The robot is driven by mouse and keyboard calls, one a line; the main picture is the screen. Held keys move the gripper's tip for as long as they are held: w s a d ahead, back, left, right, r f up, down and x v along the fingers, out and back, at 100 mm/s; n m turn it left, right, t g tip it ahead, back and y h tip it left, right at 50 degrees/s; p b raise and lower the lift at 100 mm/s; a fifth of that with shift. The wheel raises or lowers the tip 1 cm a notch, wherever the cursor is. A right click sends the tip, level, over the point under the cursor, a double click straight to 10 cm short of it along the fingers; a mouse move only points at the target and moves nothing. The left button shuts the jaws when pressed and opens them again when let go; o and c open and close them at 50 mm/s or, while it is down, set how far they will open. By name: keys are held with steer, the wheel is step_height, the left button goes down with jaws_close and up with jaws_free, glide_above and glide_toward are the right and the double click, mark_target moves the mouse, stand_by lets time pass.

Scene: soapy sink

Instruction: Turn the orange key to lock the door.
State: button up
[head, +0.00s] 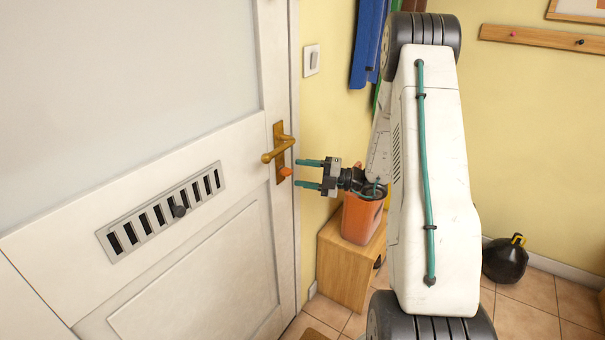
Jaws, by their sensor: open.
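The white door (195,285) fills the left of the head view and looks closed against its frame. A brass handle (278,148) sits on a brass plate near the door's right edge. The small orange key (286,171) sticks out of the plate just below the handle. My gripper (297,172) is open, its two teal fingers pointing left at the key. The fingertips are close to the key, one a little above its height and one a little below. I cannot tell whether they touch it or how much depth lies between.
A vent grille (160,210) with a dark knob is on the door. A light switch (312,60) is on the wall. An orange bin (357,220) stands on a wooden cabinet (345,265) below my gripper. A black bag-like object (505,261) lies on the tiled floor at right.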

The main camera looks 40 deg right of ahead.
steer(key=shift+v, duration=0.95)
steer(key=shift+s+d, duration=0.1)
steer(key=v, duration=0.7)
steer(key=shift+s+d, duration=0.25)
steer(key=shift+s, duration=0.05)
